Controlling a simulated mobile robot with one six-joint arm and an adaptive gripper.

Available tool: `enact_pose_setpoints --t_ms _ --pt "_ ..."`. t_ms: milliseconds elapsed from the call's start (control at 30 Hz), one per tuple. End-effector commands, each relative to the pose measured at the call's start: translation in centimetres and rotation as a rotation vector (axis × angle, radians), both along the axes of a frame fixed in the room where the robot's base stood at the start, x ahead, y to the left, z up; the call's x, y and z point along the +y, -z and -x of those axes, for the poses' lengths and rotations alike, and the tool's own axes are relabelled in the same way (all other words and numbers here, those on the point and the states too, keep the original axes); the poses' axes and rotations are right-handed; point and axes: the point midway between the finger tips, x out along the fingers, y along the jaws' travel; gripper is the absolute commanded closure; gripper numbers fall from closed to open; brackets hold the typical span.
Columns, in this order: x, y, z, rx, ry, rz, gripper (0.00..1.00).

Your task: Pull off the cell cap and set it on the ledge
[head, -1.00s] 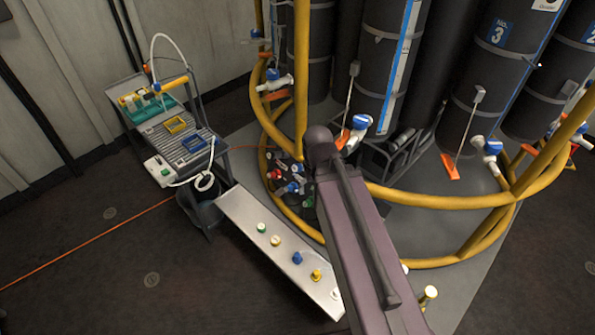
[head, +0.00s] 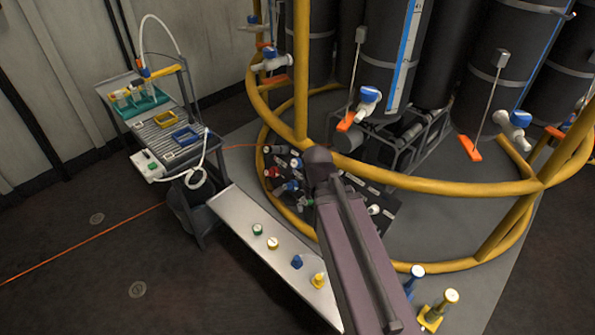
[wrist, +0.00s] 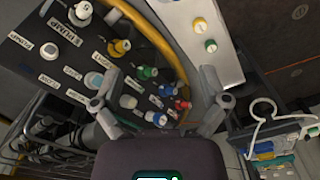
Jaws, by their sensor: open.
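My gripper (wrist: 160,92) is open in the wrist view, with its two fingers spread over a dark panel (wrist: 62,58). The panel bears several coloured and white caps with white labels, mostly too small or turned to read, so I cannot tell which is the cell cap. A blue cap (wrist: 149,72), a green cap (wrist: 146,100) and a red cap (wrist: 183,105) lie between or just beyond the fingers; nothing is visibly held. In the head view the panel (head: 345,192) is partly behind my arm. The pale ledge (head: 228,208) carries several caps.
Yellow rails (head: 430,188) ring the panel and tall dark cylinders (head: 385,50). A cart (head: 170,135) with trays and a looped white hose stands left of the ledge. Yellow-topped fittings (head: 440,306) stand at lower right. Floor at lower left is open.

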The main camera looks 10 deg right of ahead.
Motion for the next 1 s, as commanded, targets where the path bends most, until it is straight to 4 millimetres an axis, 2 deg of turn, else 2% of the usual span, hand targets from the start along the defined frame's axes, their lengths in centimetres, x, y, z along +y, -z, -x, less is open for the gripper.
enact_pose_setpoints --t_ms 33,667,867,1000 --pt "0.0 1.7 -0.1 -0.002 -0.001 0.001 0.06" --pt "0.2 11.5 -2.4 -0.032 -0.022 0.048 0.06" --pt "-0.1 14.3 -4.2 -0.050 -0.048 0.102 0.06" --pt "-0.2 15.9 -6.3 -0.069 -0.080 0.167 0.06"
